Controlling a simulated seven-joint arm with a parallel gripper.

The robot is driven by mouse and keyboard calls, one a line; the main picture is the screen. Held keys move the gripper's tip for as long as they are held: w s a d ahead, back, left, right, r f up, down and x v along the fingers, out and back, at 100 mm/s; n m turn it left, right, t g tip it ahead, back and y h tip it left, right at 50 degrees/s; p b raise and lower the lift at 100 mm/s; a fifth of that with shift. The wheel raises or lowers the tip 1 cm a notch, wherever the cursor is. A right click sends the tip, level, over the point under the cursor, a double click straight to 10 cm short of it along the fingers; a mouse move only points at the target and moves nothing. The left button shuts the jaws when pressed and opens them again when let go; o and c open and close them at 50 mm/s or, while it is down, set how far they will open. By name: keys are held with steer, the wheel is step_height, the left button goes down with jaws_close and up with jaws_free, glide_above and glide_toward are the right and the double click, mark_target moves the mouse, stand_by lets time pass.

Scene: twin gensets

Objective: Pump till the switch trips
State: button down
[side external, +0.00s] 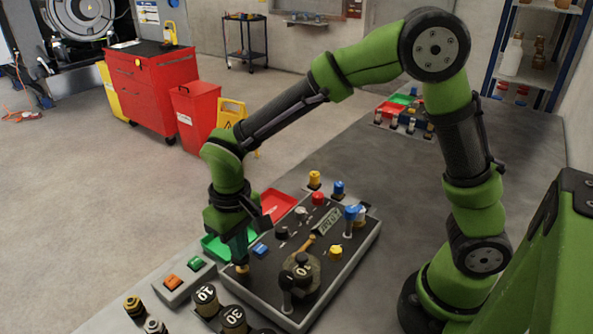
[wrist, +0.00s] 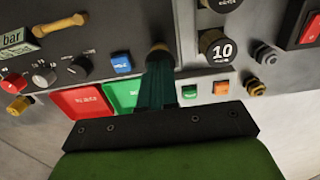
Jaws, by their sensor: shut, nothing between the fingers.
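My gripper (side external: 241,262) is shut and empty, pointing down at the left edge of the grey-framed panel (side external: 359,247). A blue button (wrist: 121,63) and a black knob (wrist: 80,65) are nearby. A red rocker switch (wrist: 312,28) is at the wrist view's right edge.
Round weights marked 10 (side external: 206,295) and 30 (side external: 233,317) stand in front of the panel. A box with orange (side external: 172,282) and green (side external: 195,263) buttons is at left. Red (side external: 281,203) and green (side external: 212,247) trays lie behind. A dark weight stack (side external: 302,268) stands on the panel.

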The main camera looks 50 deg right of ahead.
steer(key=shift+f, duration=0.85)
steer(key=shift+r, duration=1.65)
steer(key=shift+f, duration=0.1)
steer(key=shift+r, duration=1.5)
stand_by(0.3)
steer(key=shift+s+d+f, duration=0.1)
steer(key=shift+s+f, duration=0.25)
steer(key=shift+s, duration=0.1)
steer(key=s+d+r+m+t+y, duration=0.2)
steer(key=s+d+r+m+t, duration=0.2)
steer(key=s+d+r+t, duration=0.3)
steer(key=s+d+r, duration=0.4)
steer(key=d, duration=0.2)
steer(key=shift+s+d, duration=0.2)
steer(key=shift+s, duration=0.05)
